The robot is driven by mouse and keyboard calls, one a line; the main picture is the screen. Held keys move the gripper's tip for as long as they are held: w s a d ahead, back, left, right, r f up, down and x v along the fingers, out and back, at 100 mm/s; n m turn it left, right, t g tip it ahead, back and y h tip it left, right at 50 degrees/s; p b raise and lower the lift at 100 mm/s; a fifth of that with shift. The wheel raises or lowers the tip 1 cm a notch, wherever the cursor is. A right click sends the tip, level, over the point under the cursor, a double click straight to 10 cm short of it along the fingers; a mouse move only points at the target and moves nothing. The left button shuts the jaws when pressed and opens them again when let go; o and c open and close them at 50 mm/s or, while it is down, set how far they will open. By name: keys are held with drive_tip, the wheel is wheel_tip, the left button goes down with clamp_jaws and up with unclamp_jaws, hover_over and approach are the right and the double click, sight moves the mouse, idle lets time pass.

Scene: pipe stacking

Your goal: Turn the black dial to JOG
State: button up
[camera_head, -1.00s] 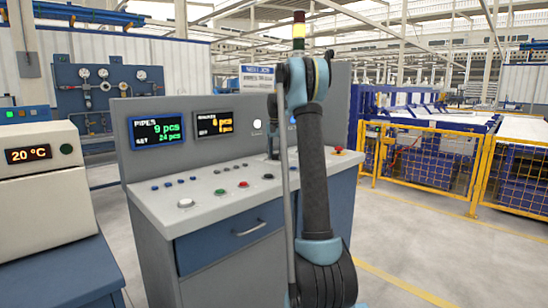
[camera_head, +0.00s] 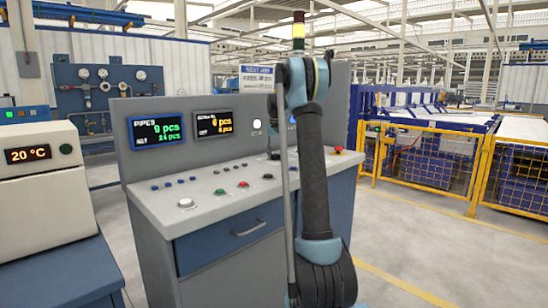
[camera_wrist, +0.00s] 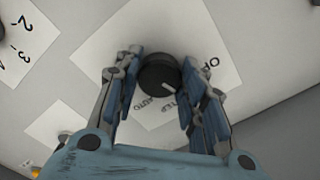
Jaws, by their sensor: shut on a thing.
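In the wrist view the black dial (camera_wrist: 157,74) sits on a white label plate (camera_wrist: 117,34) on the panel. Its pale pointer mark faces the lower right of the picture. Lettering beginning "OF" shows right of the dial, and "AUTO" and part of another word show below it. A JOG mark cannot be made out. My gripper (camera_wrist: 158,78) is shut on the dial, one finger on each side. In the head view my arm hides the dial and most of my gripper.
The grey control console (camera_head: 150,203) has two displays, several small buttons and a red mushroom button (camera_head: 338,149) at its right end. Another label with numbers (camera_wrist: 20,42) lies left in the wrist view. A yellow fence (camera_head: 430,160) stands to the right.

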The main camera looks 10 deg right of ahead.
sight(276, 155)
drive_tip(key=o, duration=1.1)
drive_tip(key=shift+c, duration=0.2)
wheel_tip(276, 155, up, 12)
drive_tip(key=shift+f, duration=0.1)
